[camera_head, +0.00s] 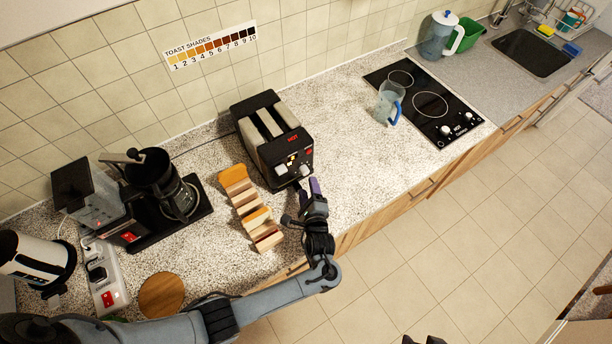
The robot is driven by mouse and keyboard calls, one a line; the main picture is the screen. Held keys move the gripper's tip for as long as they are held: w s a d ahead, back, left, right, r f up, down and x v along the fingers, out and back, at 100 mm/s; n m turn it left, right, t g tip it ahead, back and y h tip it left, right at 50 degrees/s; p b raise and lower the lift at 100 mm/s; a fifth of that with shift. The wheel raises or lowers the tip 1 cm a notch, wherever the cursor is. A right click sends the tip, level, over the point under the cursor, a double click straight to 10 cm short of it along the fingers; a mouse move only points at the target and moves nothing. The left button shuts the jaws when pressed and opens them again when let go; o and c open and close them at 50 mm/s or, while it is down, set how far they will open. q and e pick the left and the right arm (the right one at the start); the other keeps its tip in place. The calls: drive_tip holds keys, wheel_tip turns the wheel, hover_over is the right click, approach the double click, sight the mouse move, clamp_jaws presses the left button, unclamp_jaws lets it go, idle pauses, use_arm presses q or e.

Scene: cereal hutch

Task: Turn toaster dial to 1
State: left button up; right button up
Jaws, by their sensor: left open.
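The black toaster (272,140) stands on the speckled counter in the middle, its control face turned toward me. Two pale knobs show low on that face; the right one is the dial (305,170). The dial's setting is too small to read. My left gripper (306,186) is just in front of the right knob, its fingers pointing at the toaster. It is open. I cannot tell whether the fingers touch the knob. My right gripper (424,341) may be the dark shape at the bottom edge, mostly cut off.
A rack of bread slices (250,208) stands left of the toaster, close to my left arm. A coffee machine (165,190) and a kettle (38,260) are farther left. Counter right of the toaster is clear.

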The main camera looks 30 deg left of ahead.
sight(305, 174)
use_arm(q)
drive_tip(key=shift+b+x, duration=0.3)
drive_tip(key=shift+x, duration=2.7)
drive_tip(key=shift+c, duration=0.2)
drive_tip(key=c, duration=1)
drive_tip(key=shift+f, duration=0.1)
